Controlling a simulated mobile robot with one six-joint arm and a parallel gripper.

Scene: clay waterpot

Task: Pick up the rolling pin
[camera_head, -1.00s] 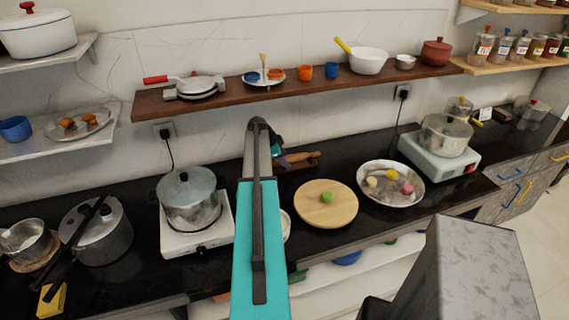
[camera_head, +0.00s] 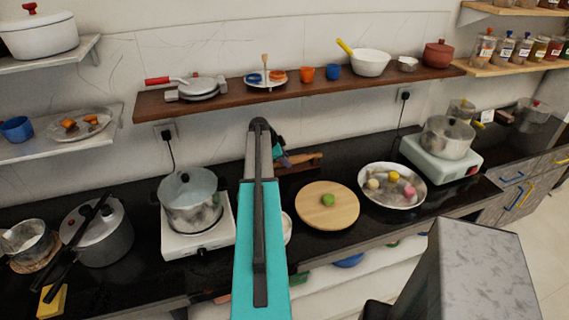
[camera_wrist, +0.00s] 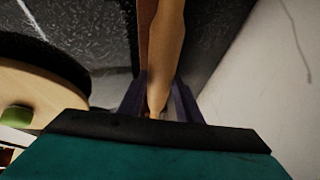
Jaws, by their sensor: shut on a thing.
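The rolling pin (camera_wrist: 167,45) is a smooth light-brown wooden rod. In the wrist view its near, narrower end lies between the two dark fingers of my gripper (camera_wrist: 160,105), which is shut on it. A darker brown wooden piece shows along the pin's left side; I cannot tell whether they touch. In the head view the pin (camera_head: 302,157) sticks out to the right of my gripper (camera_head: 281,158), just above a dark brown wooden piece (camera_head: 305,166) near the back wall. My arm hides the rest of the gripper there.
A round wooden board (camera_head: 327,216) with a green ball stands right of my arm, and a metal plate (camera_head: 370,190) with coloured balls farther right. A pot (camera_head: 190,205) on a white burner stands to the left. A wooden shelf (camera_head: 225,100) runs above the counter.

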